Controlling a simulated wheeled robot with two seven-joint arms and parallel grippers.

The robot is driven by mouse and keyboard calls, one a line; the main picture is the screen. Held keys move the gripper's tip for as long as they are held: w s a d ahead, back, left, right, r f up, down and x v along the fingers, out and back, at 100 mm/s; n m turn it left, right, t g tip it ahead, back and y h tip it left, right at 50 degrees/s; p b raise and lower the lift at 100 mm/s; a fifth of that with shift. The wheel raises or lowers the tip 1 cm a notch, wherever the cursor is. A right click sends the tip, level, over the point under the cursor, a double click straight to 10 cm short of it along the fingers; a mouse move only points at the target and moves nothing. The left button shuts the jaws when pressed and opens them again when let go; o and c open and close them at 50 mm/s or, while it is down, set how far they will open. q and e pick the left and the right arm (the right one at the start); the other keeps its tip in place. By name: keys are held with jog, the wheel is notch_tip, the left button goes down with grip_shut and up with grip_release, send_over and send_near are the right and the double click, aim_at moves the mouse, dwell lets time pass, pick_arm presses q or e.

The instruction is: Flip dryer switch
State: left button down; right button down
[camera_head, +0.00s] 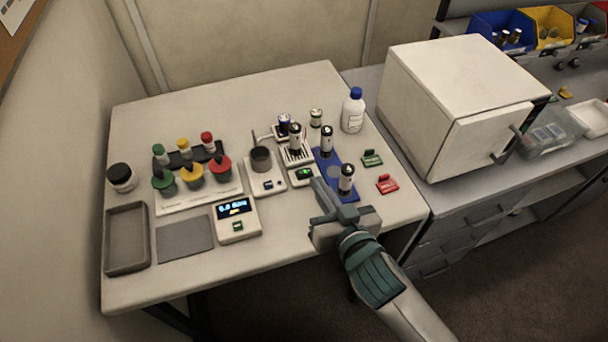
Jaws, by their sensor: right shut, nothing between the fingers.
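A small white device with a slotted top (295,153) stands near the middle of the table. In front of it is a white box with a small green part (302,176). I cannot tell for sure which unit is the dryer or whether a switch there is up or down. My right gripper (319,188) reaches in from the lower right, shut and empty, its fingers just in front of the white box and beside the blue rack. Whether it touches the box is unclear. My left gripper is out of view.
A blue rack (325,163) holds black-capped vials close to the right gripper. A green switch-like piece (372,158) and a red one (387,185) lie to its right. A white device with a dark cup (262,160) and a scale (237,222) stand left.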

jog(key=p, duration=0.3)
send_over(305, 172)
jog(key=s, duration=0.3)
jog(key=shift+s+d+f, duration=0.15)
jog(key=shift+f, duration=0.65)
jog(key=f, duration=0.3)
jog(key=shift+a+f, duration=0.2)
jog(key=shift+s+a+f, duration=0.1)
jog(key=shift+f, duration=0.4)
jog(key=shift+f, duration=0.1)
jog(key=shift+a+f+n, duration=0.1)
jog(key=shift+f+n, duration=0.15)
jog(key=shift+n, duration=0.15)
jog(key=shift+s, duration=0.15)
